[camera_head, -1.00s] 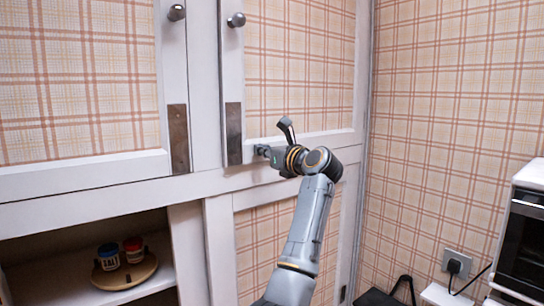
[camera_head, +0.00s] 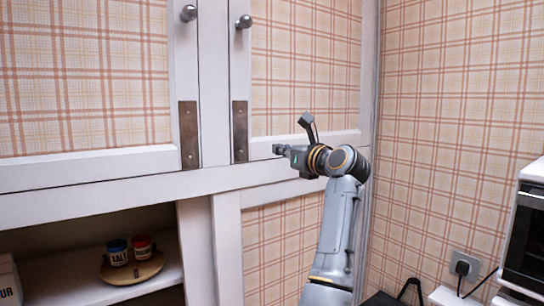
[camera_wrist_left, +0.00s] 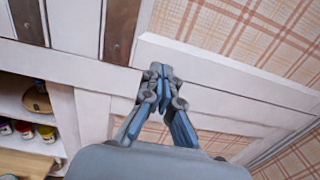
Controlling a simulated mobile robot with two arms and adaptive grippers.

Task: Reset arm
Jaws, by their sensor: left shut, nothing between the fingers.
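My left gripper (camera_head: 279,149) is in front of the lower rail of the right upper cupboard door (camera_head: 305,70) in the head view. In the left wrist view its fingers (camera_wrist_left: 160,72) are together with nothing between them. The grey arm rises from the bottom of the head view and bends left at the wrist. I cannot tell whether the fingertips touch the door. My right gripper is in neither view.
The upper cupboard doors look shut. Below left is an open shelf with two small jars (camera_head: 130,250) on a round wooden board (camera_head: 136,271). A white oven-like appliance (camera_head: 525,235) stands at the right, near a wall socket (camera_head: 463,265).

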